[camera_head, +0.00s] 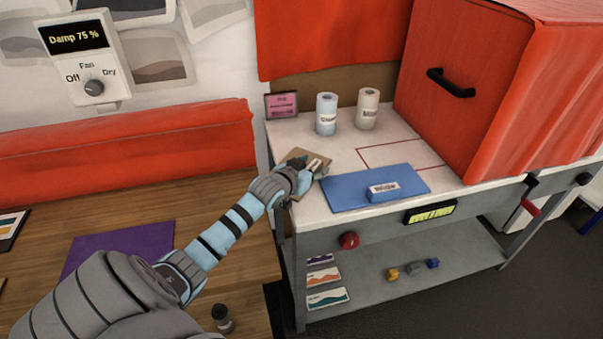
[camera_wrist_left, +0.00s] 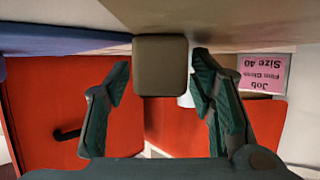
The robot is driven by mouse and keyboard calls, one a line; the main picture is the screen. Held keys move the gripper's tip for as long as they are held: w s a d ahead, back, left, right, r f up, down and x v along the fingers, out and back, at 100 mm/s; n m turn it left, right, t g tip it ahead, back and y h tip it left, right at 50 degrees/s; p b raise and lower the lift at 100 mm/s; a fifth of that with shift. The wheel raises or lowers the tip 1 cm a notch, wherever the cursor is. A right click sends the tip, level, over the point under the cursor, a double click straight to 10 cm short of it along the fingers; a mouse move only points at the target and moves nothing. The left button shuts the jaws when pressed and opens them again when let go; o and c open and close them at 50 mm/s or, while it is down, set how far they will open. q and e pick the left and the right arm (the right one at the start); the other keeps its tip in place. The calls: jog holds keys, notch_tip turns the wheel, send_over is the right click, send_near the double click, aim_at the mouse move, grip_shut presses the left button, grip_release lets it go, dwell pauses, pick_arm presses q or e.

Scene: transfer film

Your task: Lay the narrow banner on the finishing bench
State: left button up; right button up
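My left gripper (camera_head: 308,170) is over the left front corner of the white-topped bench (camera_head: 338,153), at a small brown board (camera_head: 295,157) with a pale labelled piece beside the fingers. In the left wrist view its dark fingers (camera_wrist_left: 160,78) stand apart, with a grey-brown block (camera_wrist_left: 160,65) between them and slim gaps at its sides. Several small prints with coloured waves, such as an orange one (camera_head: 324,277), lie on the bench's lower shelf. I cannot tell which thing is the narrow banner. My right gripper is out of view.
A blue mat (camera_head: 345,192) holds a labelled blue block (camera_head: 383,190). Two labelled rolls (camera_head: 326,113) (camera_head: 368,108) and a pink card (camera_head: 281,105) stand behind. A red cabinet (camera_head: 470,90) fills the bench's right. A purple sheet (camera_head: 120,245) lies on the wooden table (camera_head: 215,205).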

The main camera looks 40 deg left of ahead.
pick_arm(q)
grip_shut()
jog(key=shift+r, duration=0.1)
notch_tip(320, 180, up, 20)
jog(key=p, duration=0.3)
jog(key=s+d+r+m+g+h, duration=0.1)
jog(key=s+d+r+m+h, duration=0.3)
jog(key=d, duration=0.4)
jog(key=s+d+r+m+g+h, duration=0.1)
jog(key=d+r+m+h, duration=0.1)
jog(key=d+m+h, duration=0.45)
jog(key=s+d+f+m+g+h, duration=0.1)
jog(key=s+d+f, duration=0.4)
jog(key=s, duration=0.2)
jog(key=s+d+f+m+g+h, duration=0.1)
jog(key=s+d+f, duration=0.3)
jog(key=s, duration=0.4)
jog(key=shift+d+f+g+h, duration=0.4)
jog(key=shift+f+g, duration=0.3)
jog(key=shift+f, duration=0.2)
